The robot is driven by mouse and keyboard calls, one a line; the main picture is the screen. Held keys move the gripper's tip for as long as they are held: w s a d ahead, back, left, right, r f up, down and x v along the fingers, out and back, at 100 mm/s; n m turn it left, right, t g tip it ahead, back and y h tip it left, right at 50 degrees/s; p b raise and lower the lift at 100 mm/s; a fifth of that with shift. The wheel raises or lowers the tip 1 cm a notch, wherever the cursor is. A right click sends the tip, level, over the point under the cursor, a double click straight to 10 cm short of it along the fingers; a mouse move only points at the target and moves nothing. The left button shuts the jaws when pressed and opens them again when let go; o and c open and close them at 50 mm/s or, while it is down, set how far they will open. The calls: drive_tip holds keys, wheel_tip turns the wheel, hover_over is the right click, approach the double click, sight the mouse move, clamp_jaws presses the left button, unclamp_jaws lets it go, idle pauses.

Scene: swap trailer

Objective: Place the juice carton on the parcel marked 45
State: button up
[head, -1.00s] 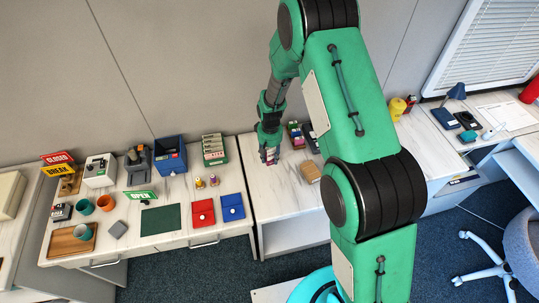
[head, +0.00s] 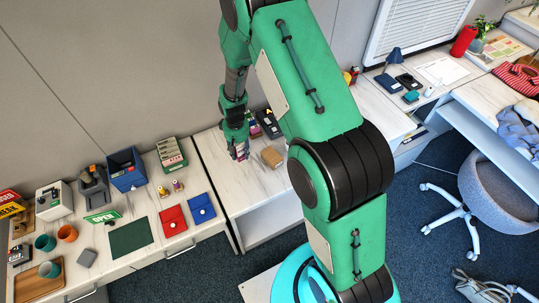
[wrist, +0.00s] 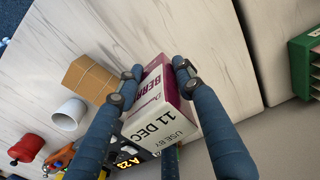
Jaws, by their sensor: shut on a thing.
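A juice carton (wrist: 160,100), white and purple with "BERRY" and "USE BY 11 DEC" printed on it, is between the fingers of my gripper (wrist: 157,72) in the wrist view. The gripper is shut on it. In the head view my gripper (head: 239,148) is over the white worktop, left of a small brown parcel (head: 272,157). The parcel also shows in the wrist view (wrist: 92,78), apart from the carton. I cannot read any number on it. The carton is mostly hidden in the head view, and its height above the worktop is hard to tell.
Dark boxes (head: 269,123) stand behind the parcel. A white cup (wrist: 70,113) and a red object (wrist: 27,148) are beyond the parcel in the wrist view. A green file box (head: 171,153) stands on the left desk. The worktop front is clear.

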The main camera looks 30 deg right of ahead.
drive_tip(key=s+d+r, duration=0.1)
drive_tip(key=s+d, duration=0.2)
drive_tip(key=s, duration=0.3)
drive_tip(key=s+d+r+m, duration=0.1)
drive_tip(key=s+d, duration=0.2)
drive_tip(key=s, duration=0.4)
drive_tip(key=s+d+r, duration=0.1)
drive_tip(key=s+d, duration=0.3)
drive_tip(key=s, duration=0.2)
drive_tip(key=shift+s+r+p, duration=0.25)
drive_tip(key=shift+s+p, duration=0.05)
drive_tip(key=shift+s, duration=0.05)
drive_tip(key=shift+w, duration=0.1)
hover_over(272, 155)
drive_tip(key=shift+f, duration=0.75)
drive_tip(key=shift+f+b, duration=0.15)
drive_tip(key=shift+b, duration=0.15)
drive_tip(key=shift+f, duration=1.6)
drive_tip(key=shift+f, duration=0.2)
